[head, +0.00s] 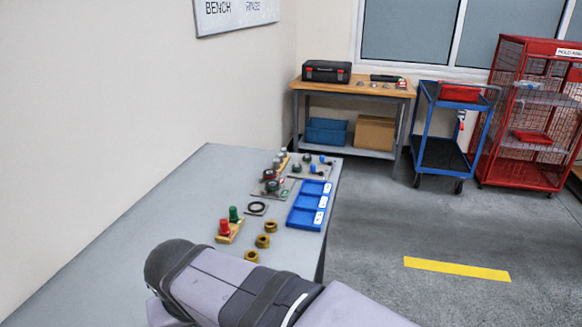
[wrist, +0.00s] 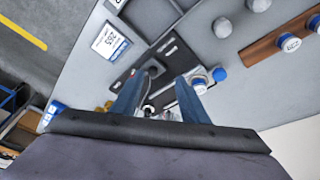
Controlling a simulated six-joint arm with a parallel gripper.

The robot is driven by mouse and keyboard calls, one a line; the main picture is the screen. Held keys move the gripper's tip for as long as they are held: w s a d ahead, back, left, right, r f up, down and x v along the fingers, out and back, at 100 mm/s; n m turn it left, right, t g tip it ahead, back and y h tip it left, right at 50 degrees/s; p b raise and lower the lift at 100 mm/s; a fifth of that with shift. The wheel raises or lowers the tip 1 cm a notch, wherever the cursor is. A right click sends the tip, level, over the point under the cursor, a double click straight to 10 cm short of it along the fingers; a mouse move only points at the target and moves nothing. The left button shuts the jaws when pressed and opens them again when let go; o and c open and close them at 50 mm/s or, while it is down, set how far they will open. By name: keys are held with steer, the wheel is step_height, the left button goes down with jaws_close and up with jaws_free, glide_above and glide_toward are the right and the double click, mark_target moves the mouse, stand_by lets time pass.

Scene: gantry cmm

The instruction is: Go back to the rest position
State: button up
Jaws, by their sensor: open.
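My gripper (wrist: 158,98) shows in the wrist view as two blue fingers spread apart, with no object visibly held between them. Behind the fingers is a dark plate (wrist: 166,52) with small fittings on a grey surface. I cannot tell how far the fingers are above it. In the head view my arm crosses the bottom of the picture over the grey bench (head: 150,215); the gripper itself does not show there.
On the bench are a blue tray (head: 306,218), red and green pegs on a wooden base (head: 231,236), brass rings (head: 263,240) and a black ring (head: 256,207). A blue cart (head: 440,150) and red cage (head: 530,110) stand beyond. The bench's left part is clear.

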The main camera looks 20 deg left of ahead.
steer(key=w+d+m+h+p, duration=0.1)
steer(key=w+d, duration=0.2)
steer(key=d, duration=0.4)
steer(key=w+d+f+m+g+p, duration=0.1)
steer(key=w+d+p, duration=0.1)
steer(key=d, duration=0.5)
steer(key=w+d+m+h+p, duration=0.1)
steer(key=w+d, duration=0.2)
steer(key=d, duration=0.4)
steer(key=s+d+f+m+g+p, duration=0.1)
steer(key=s+d, duration=0.3)
steer(key=d, duration=0.5)
steer(key=s+d+f+m+g+p, duration=0.1)
steer(key=s+d+m+p, duration=0.2)
steer(key=d, duration=0.7)
steer(key=shift+s+f+m+p, duration=0.3)
steer(key=shift+s+f, duration=0.1)
steer(key=shift+s, duration=0.3)
